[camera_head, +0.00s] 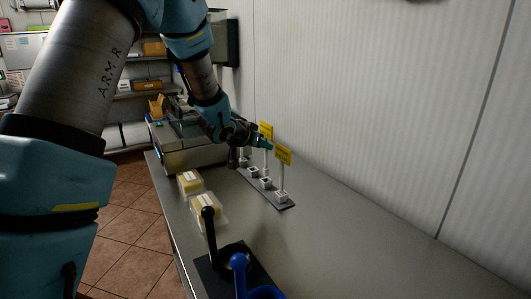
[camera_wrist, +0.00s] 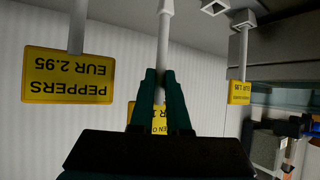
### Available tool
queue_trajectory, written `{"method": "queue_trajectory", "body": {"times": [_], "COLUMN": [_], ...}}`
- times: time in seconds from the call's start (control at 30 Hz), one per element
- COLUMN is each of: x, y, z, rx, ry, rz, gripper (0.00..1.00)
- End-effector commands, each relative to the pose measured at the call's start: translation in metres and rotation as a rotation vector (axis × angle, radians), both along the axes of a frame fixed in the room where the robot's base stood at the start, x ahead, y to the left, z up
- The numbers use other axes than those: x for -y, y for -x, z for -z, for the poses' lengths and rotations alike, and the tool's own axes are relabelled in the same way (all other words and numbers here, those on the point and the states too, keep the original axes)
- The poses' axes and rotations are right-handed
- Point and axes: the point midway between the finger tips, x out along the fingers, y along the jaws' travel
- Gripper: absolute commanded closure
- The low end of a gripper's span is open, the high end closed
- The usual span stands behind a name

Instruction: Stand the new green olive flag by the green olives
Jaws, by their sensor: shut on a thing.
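My gripper (camera_wrist: 163,88) is shut on the white stem of a yellow flag (camera_wrist: 159,118) in the wrist view. That flag shows upside down there, partly hidden behind my fingers; the readable letters include "EN O". In the head view my gripper (camera_head: 265,145) is at the stem just below a yellow flag (camera_head: 266,130), over a grey rack strip (camera_head: 284,206) with white sockets. I cannot tell whether the held stem sits in a socket. A peppers flag (camera_wrist: 68,76) stands beside it in the wrist view. I cannot make out any green olives.
Another price flag (camera_wrist: 239,93) stands right in the wrist view. An empty-looking socket (camera_wrist: 214,6) is near it. Two tubs with pale yellow blocks (camera_head: 190,183) (camera_head: 208,211) and a dark stand (camera_head: 226,282) with black and blue handles lie nearer. The counter's right part (camera_head: 355,240) is clear beside the wall.

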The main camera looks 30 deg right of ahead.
Motion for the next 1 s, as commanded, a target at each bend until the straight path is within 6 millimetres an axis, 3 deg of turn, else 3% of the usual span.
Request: {"method": "queue_trajectory", "body": {"times": [0.43,1.0], "x": [0.000,0.000], "y": [0.000,0.000], "z": [-0.006,-0.049], "rx": [0.000,0.000], "ry": [0.000,0.000], "rz": [0.000,-0.001], "gripper": [1.00,1.00]}}
